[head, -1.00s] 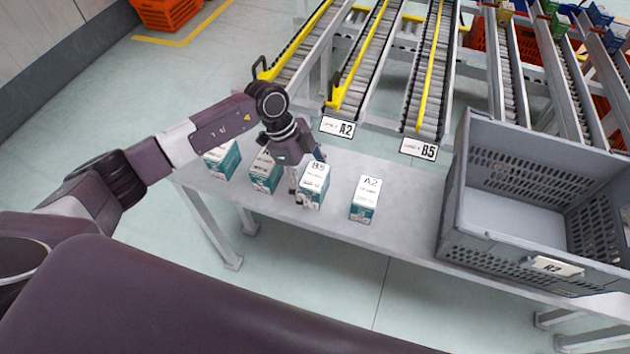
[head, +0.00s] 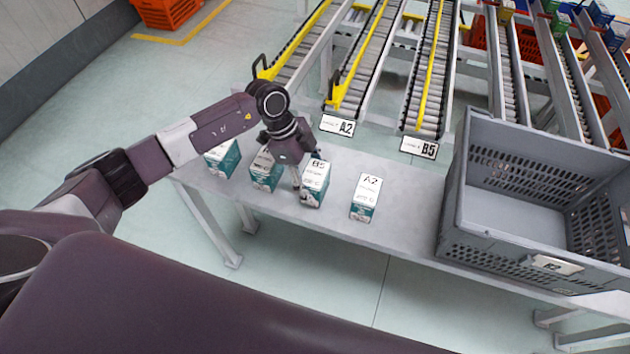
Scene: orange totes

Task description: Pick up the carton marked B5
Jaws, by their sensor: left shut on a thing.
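The carton marked B5 (head: 315,183), white on top with teal sides, stands on the grey table (head: 400,238), third from the left in a row of cartons. My left gripper (head: 307,178) is at this carton, reaching down from its upper left side, and is shut on it. One finger shows along the carton's left side; the other is mostly hidden behind the carton. The carton appears to be still at table height. My right gripper is not in view.
A carton marked A2 (head: 366,197) stands just right of B5. Two similar cartons (head: 266,170) (head: 222,158) stand to the left. A grey crate (head: 470,236) sits at the table's right end. Roller conveyors with signs A2 (head: 337,125) and B5 (head: 419,147) lie behind.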

